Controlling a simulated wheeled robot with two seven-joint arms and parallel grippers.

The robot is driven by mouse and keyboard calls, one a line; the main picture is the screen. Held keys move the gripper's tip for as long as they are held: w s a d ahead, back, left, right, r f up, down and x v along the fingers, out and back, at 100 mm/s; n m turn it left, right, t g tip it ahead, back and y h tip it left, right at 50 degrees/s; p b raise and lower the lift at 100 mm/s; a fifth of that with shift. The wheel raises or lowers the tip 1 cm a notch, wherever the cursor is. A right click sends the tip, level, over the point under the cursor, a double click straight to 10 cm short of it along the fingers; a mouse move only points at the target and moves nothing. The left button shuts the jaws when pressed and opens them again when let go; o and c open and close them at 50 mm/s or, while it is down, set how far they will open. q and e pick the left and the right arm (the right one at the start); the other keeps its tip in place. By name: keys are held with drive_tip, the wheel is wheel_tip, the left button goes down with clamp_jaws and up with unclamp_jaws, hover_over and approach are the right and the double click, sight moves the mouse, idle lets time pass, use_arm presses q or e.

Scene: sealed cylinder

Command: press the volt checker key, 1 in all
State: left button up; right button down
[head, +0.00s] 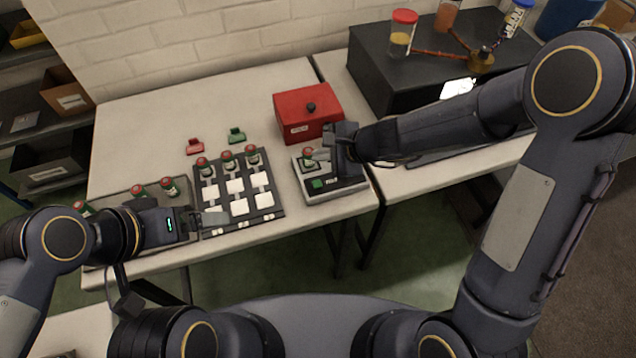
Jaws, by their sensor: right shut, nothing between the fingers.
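The volt checker (347,187) is a pale box with a dark front strip, standing near the front edge of the table. Its green key (317,184) is at the front left of the strip and uncovered. A small red-and-green cylinder (308,153) stands on the checker's top. My right gripper (322,155) is shut and empty, above the checker beside that cylinder, behind the key and apart from it.
A dark rack (211,194) with white pads and several cylinders stands left of the checker. A grey tray (118,201) with more cylinders is at far left. A red box (307,112) stands behind the checker. Red (195,147) and green (237,135) holders lie behind the rack.

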sight(321, 185)
wheel_tip(321, 185, down, 8)
drive_tip(key=b, duration=0.7)
drive_tip(key=shift+f+b, duration=0.15)
drive_tip(key=shift+b, duration=0.2)
drive_tip(key=shift+f+b, duration=0.25)
drive_tip(key=shift+b, duration=0.1)
idle(1.3)
drive_tip(key=shift+f+b, duration=0.4)
drive_tip(key=shift+b, duration=0.1)
drive_tip(key=shift+f+b, duration=0.4)
drive_tip(key=shift+b, duration=0.05)
idle(0.5)
drive_tip(key=shift+r, duration=0.1)
drive_tip(key=shift+r+p, duration=0.65)
drive_tip(key=shift+r, duration=0.05)
